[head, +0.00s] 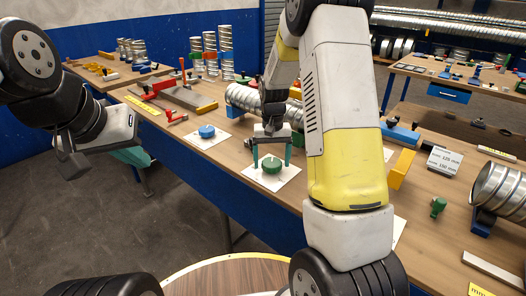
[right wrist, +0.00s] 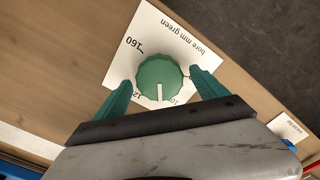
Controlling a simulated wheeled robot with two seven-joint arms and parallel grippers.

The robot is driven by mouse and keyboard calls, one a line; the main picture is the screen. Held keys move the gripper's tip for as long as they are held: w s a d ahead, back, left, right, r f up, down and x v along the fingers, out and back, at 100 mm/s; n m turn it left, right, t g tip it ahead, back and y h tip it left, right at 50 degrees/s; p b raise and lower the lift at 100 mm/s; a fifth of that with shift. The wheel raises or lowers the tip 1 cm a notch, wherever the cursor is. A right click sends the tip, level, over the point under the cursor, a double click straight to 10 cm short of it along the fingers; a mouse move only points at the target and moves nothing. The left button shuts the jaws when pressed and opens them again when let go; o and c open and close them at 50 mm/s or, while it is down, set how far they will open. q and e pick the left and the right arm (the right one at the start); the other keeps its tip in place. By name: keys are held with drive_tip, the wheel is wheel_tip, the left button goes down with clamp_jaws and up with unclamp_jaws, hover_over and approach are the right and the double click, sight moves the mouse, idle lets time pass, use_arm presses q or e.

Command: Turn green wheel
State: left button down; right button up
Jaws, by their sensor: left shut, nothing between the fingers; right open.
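The green wheel (head: 271,164) is a ribbed knob with a white pointer line, set on a white card (head: 250,179) on the workbench. In the right wrist view the wheel (right wrist: 160,80) sits just beyond and between my fingertips, its pointer line toward me, between marks partly hidden by the fingers. My right gripper (head: 271,158) is open above the wheel, its two green fingers apart on either side; in the right wrist view it (right wrist: 164,84) holds nothing. My left gripper (head: 72,165) is shut and empty at the left, out over the floor, away from the bench.
A blue wheel (head: 207,131) on its own white card lies left of the green one. A spiral duct (head: 250,100) lies behind my right gripper. A small green part (head: 438,206), a yellow block (head: 401,169) and another duct (head: 498,190) stand on the right.

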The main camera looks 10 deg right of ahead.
sight(272, 162)
wheel_tip(272, 162, up, 8)
drive_tip(key=shift+f, duration=0.15)
idle(0.4)
drive_tip(key=s+r+t, duration=0.2)
drive_tip(key=s+r, duration=0.3)
drive_tip(key=s, duration=0.3)
drive_tip(key=s+a+r+n+t+y, duration=0.1)
drive_tip(key=s+r+t, duration=0.1)
drive_tip(key=s+r, duration=0.3)
drive_tip(key=s+a+r+t+y, duration=0.1)
drive_tip(key=s+r, duration=0.3)
drive_tip(key=s, duration=0.7)
drive_tip(key=shift+s+a+r+n+t, duration=0.25)
drive_tip(key=shift+s+r+n+t, duration=0.15)
drive_tip(key=shift+t, duration=0.2)
idle(0.9)
